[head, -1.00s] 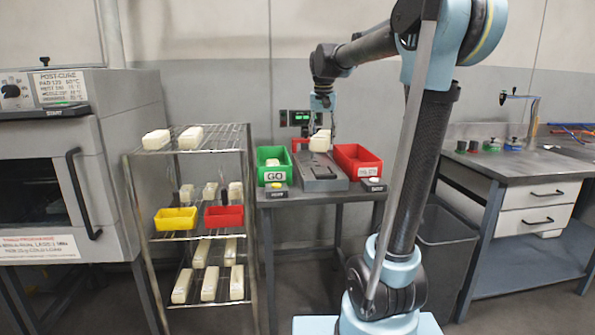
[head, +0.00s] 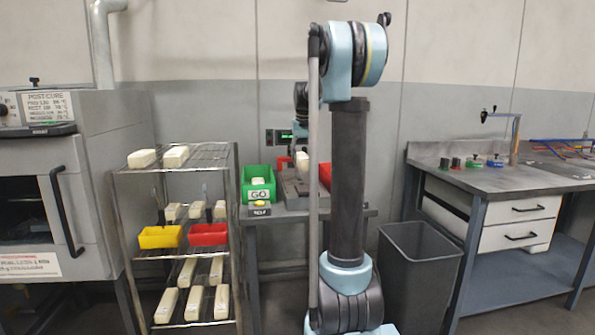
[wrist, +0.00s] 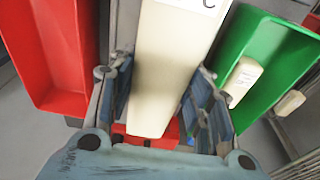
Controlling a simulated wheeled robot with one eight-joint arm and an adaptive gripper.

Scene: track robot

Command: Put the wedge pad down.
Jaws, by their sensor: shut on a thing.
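The wedge pad (wrist: 172,60) is a long cream block with a dark letter mark near its far end. My gripper (wrist: 160,95) is shut on it, one finger along each side. In the head view the pad (head: 302,160) shows small, above or at the grey fixture (head: 292,184) on the small table. My arm hides most of the gripper there. I cannot tell whether the pad touches anything beneath. In the wrist view it lies between a red bin (wrist: 55,60) and a green bin (wrist: 262,60).
The green GO bin (head: 258,172) holds a pale pad. A wire rack (head: 236,230) to the left carries several pads, a yellow bin (head: 160,237) and a red bin (head: 208,235). A grey waste bin (head: 420,262) and a workbench (head: 500,175) stand to the right.

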